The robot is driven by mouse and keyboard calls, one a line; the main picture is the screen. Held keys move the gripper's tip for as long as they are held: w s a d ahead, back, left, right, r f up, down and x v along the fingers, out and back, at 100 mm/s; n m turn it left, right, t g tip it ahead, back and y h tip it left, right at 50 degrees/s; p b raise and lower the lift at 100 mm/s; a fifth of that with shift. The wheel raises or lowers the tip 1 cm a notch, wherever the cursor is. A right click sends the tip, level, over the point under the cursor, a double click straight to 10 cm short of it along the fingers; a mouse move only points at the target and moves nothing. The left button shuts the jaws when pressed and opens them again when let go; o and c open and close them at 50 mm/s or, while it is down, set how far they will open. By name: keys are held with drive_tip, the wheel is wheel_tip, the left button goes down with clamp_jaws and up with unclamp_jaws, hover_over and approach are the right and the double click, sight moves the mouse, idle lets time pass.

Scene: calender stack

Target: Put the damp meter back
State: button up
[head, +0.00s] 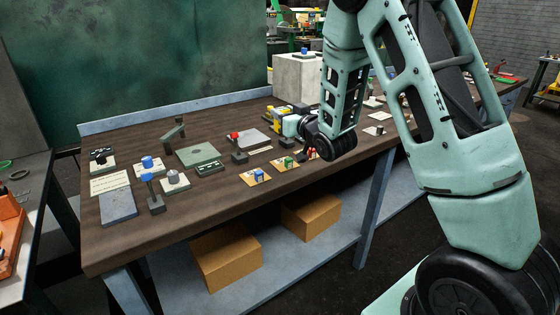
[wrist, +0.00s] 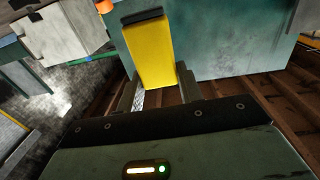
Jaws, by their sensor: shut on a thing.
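A yellow block-shaped tool with a dark end (wrist: 150,55), which looks like the damp meter, stands between the two fingers of my gripper (wrist: 157,88) in the wrist view. The fingers are shut on it. In the head view my gripper (head: 284,125) is above the middle of the workbench (head: 120,255), pointing left and away. Yellow parts (head: 281,112) show by its tip there, partly hidden by my wrist. I cannot tell which marked spot on the bench belongs to the meter.
A tall concrete block (head: 298,78) stands behind my gripper. Several blue-knobbed fixtures, a green plate (head: 198,154) and a red-knobbed piece (head: 234,137) occupy the left bench. Yellow cards (head: 256,177) with small blocks lie near the front edge. Cardboard boxes (head: 226,260) sit on the lower shelf.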

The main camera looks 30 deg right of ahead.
drive_tip(key=shift+f, duration=0.1)
wheel_tip(320, 180, down, 9)
drive_tip(key=shift+f, duration=0.2)
idle(0.5)
drive_tip(key=o, duration=1.2)
drive_tip(key=shift+f, duration=0.15)
drive_tip(key=shift+o, duration=0.2)
drive_tip(key=shift+f, duration=0.1)
